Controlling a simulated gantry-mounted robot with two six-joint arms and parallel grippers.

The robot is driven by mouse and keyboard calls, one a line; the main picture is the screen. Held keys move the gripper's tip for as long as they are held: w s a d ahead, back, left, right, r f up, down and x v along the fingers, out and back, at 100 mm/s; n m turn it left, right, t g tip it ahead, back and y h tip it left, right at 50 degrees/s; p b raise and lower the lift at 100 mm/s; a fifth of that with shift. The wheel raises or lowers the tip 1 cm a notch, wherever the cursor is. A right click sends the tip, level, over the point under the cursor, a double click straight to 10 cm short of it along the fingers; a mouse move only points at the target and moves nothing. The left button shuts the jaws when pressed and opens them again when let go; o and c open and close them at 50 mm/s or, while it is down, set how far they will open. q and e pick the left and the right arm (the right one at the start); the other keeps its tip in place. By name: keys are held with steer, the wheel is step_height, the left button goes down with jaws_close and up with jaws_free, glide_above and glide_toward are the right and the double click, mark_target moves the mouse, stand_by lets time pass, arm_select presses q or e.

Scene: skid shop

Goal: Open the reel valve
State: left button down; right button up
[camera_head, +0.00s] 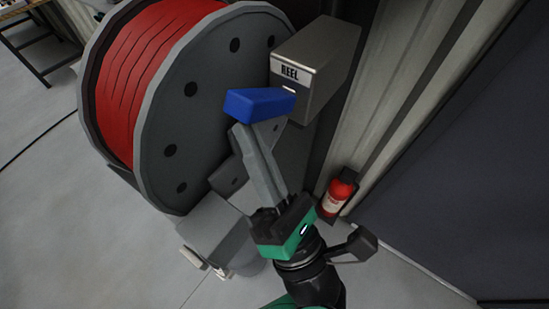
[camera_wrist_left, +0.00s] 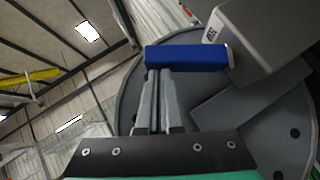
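The reel valve has a blue handle (camera_head: 258,104) beside a grey box labelled REEL (camera_head: 320,65). In the left wrist view the handle (camera_wrist_left: 187,57) lies crosswise, in front of the reel's grey disc and left of the grey box (camera_wrist_left: 262,40). My left gripper (camera_head: 241,134) reaches up to the handle from below. Its fingers (camera_wrist_left: 158,75) are close together, with only a narrow gap, and their tips are at the handle's left part. I cannot tell whether they touch it. The handle is not seen between the fingers. My right gripper is not in view.
A large reel with red hose (camera_head: 140,70) and a grey flange (camera_head: 205,95) stands left of the handle. A red fire extinguisher (camera_head: 338,194) stands by the corrugated wall (camera_head: 425,70) on the right. The floor (camera_head: 75,220) at the lower left is mostly clear.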

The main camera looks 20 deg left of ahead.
arm_select(q)
steer(key=s+a+f+b+v, duration=0.1)
steer(key=b+v, duration=0.3)
steer(key=v, duration=0.9)
steer(key=shift+a, duration=0.7)
steer(key=shift+s, duration=0.1)
